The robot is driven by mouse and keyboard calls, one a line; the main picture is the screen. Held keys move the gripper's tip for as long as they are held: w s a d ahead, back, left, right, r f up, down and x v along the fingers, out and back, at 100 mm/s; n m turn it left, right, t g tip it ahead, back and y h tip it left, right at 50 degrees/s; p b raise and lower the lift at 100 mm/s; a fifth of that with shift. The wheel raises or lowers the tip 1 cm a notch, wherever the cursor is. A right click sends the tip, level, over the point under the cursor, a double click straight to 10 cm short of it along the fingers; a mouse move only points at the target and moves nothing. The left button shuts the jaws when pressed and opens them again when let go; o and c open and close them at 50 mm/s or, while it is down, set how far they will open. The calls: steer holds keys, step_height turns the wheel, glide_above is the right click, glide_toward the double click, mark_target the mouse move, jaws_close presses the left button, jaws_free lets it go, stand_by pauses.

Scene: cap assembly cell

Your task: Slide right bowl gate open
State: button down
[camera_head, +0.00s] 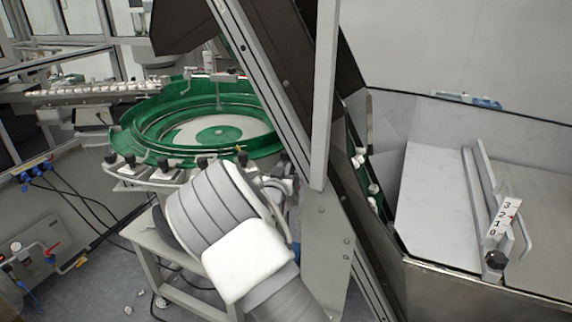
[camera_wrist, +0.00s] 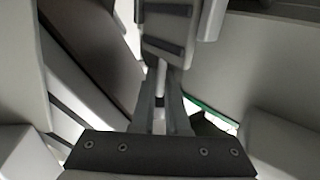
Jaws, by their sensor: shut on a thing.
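In the wrist view, the two narrow fingers of my gripper (camera_wrist: 161,82) run up from a dark bracket and are shut on a thin pale part (camera_wrist: 160,76) at their tips. I cannot tell whether this part belongs to the right bowl gate. A ridged grey block lies just beyond the fingertips and hides what is behind it. In the head view, my arm crosses in front of the green bowl feeder (camera_head: 190,103), and my gripper is hidden. I cannot make out the right bowl gate there for certain.
A slanted conveyor frame (camera_head: 268,95) rises close to the right of my arm. A metal hopper (camera_head: 432,200) stands at the right, with a numbered scale (camera_head: 503,219) and a black knob (camera_head: 495,260). Black cables hang at the left.

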steer(key=shift+r+b, duration=0.1)
steer(key=shift+b, duration=0.25)
steer(key=shift+r, duration=0.2)
steer(key=c, duration=1.2)
jaws_free()
steer(key=s+a, duration=0.1)
steer(key=s, duration=1)
steer(key=s+a, duration=0.1)
steer(key=s, duration=0.5)
steer(key=shift+s+a, duration=0.2)
steer(key=shift+a, duration=0.15)
